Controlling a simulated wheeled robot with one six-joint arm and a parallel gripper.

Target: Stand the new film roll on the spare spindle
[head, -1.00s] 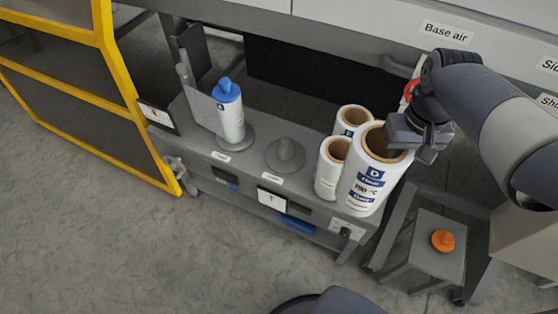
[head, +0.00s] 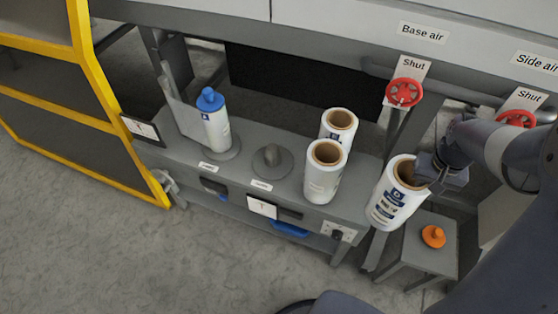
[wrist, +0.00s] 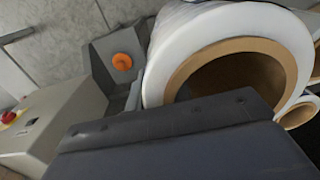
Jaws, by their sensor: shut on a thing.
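A white film roll (head: 393,202) with blue labels and a brown core is in my gripper (head: 426,172), which is shut on its rim at the right side. The roll hangs tilted in the air to the right of the bench's end. In the wrist view the held roll (wrist: 165,60) shows its open core close beyond the gripper. The spare spindle (head: 271,160), a bare grey stub on a round base, stands empty in the middle of the bench. Two more film rolls stand at the bench's right end, one in front (head: 324,178) and one behind (head: 337,127).
A blue-capped roll (head: 216,132) stands on the left spindle base of the grey bench (head: 345,205). Red valve wheels (head: 404,93) hang behind, right of the bench. A grey stool (head: 418,262) bears an orange knob (head: 433,237). A yellow-framed guard (head: 85,60) closes the left side.

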